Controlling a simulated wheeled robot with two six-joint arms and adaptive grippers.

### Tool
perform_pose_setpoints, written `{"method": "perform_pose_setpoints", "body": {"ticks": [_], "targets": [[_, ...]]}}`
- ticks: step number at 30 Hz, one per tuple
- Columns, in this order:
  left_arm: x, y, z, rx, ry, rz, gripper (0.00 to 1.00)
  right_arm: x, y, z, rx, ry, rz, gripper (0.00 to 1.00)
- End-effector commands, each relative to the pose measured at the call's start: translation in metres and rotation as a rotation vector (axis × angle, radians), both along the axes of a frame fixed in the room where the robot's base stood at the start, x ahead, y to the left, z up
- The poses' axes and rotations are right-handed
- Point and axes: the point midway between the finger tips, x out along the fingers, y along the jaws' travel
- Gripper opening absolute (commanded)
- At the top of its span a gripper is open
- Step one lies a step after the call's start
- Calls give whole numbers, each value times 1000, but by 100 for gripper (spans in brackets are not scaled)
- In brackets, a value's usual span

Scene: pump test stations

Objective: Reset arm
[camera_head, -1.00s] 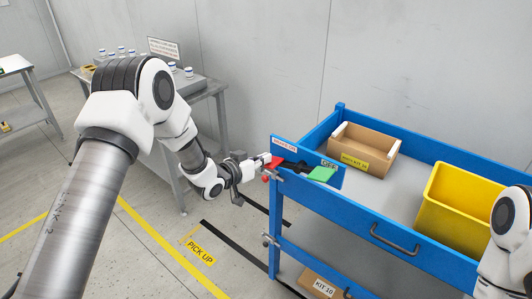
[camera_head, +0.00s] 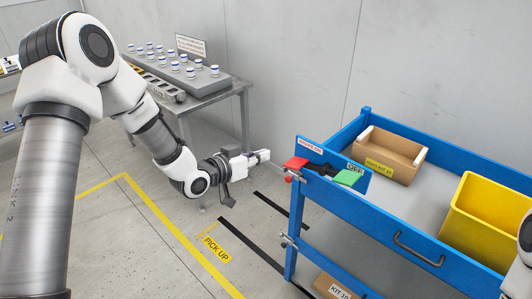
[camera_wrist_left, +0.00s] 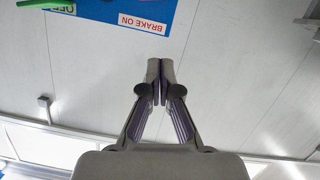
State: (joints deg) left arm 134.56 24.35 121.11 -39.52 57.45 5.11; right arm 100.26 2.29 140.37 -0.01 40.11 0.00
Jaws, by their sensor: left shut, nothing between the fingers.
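My left gripper (camera_head: 263,156) is shut and empty in the head view, held in the air to the left of the blue cart. In the left wrist view its two fingertips (camera_wrist_left: 160,75) meet with nothing between them. The cart's blue corner panel carries a "BRAKE ON" label (camera_wrist_left: 143,23), which shows upside down in the wrist view. On that panel a red pedal end (camera_head: 295,163) and a green pedal end (camera_head: 347,177) show in the head view. The gripper is apart from the panel. My right gripper is not in view; only a bit of white arm shows at the right edge.
The blue cart (camera_head: 385,212) holds a cardboard box (camera_head: 405,148) and a yellow bin (camera_head: 490,224). A grey table (camera_head: 215,97) with several white jars stands behind my left arm. A "PICK UP" floor mark (camera_head: 216,249) lies on clear floor left of the cart.

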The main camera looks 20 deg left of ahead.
Motion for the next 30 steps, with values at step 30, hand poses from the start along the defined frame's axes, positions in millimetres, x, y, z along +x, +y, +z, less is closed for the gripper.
{"method": "perform_pose_setpoints", "body": {"ticks": [30], "targets": [[-363,-19,-310,353,1274,192,0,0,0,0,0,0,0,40]]}}
